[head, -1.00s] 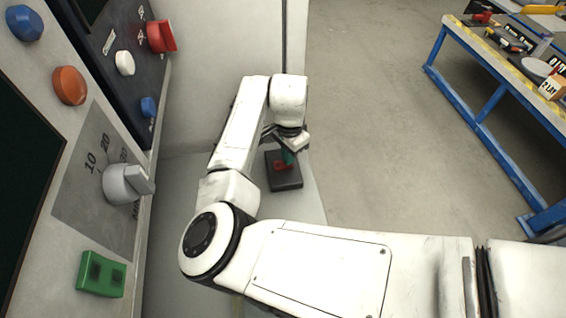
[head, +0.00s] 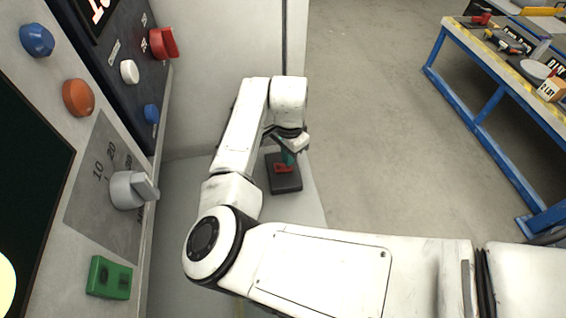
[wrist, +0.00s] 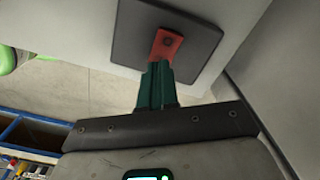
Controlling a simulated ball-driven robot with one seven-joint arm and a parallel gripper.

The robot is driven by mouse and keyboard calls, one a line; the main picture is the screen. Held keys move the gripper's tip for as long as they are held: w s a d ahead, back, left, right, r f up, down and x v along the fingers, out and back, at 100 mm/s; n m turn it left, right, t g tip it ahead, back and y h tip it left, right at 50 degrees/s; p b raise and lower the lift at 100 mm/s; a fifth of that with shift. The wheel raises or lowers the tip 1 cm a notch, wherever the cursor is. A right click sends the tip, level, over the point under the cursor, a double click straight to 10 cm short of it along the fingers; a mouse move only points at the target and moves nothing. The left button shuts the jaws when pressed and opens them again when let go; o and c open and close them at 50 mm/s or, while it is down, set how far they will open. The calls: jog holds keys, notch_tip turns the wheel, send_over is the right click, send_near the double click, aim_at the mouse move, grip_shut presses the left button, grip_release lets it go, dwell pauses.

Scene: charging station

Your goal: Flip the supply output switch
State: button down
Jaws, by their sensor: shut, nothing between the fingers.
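A small red lever (head: 284,169) sits on a dark rectangular base (head: 286,184) on the pale ledge. In the wrist view the red lever (wrist: 167,45) stands out from the dark plate (wrist: 194,38), just past my fingertips. My gripper (head: 288,158) is shut, with its green fingers together and nothing between them. In the wrist view the fingertips of my gripper (wrist: 160,66) are at the near end of the lever, overlapping it; I cannot tell whether they touch. No label shows on the base.
A control panel stands at the left with a grey rotary knob (head: 128,190), a green rocker (head: 109,278), an orange button (head: 78,98) and a red handle (head: 163,43). A blue-legged workbench (head: 490,95) stands right; floor between is clear.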

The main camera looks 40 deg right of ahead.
notch_tip(320, 180, up, 5)
jog(key=p, duration=0.4)
jog(key=shift+r, duration=0.15)
dwell(0.4)
jog(key=s+d+r+n+t+h, duration=0.1)
jog(key=s+d+r+n+h, duration=0.2)
jog(key=d, duration=0.4)
jog(key=s+d+n+h, duration=0.2)
jog(key=s+d+n, duration=0.1)
jog(key=s+d, duration=0.3)
jog(key=s+a+f+n+y, duration=0.1)
jog(key=s+a+f+n, duration=0.2)
jog(key=a, duration=0.4)
jog(key=s+a+f+n+y, duration=0.2)
jog(key=s+a+f+n, duration=0.1)
jog(key=s+a+n, duration=0.2)
jog(key=s+a+f+n+y+b, duration=0.1)
jog(key=s+a+f+n, duration=0.2)
jog(key=s+a, duration=0.5)
jog(key=shift+s+a+f+n+y, duration=0.2)
jog(key=shift+a+f+n+y, duration=0.2)
jog(key=shift+a+n, duration=0.15)
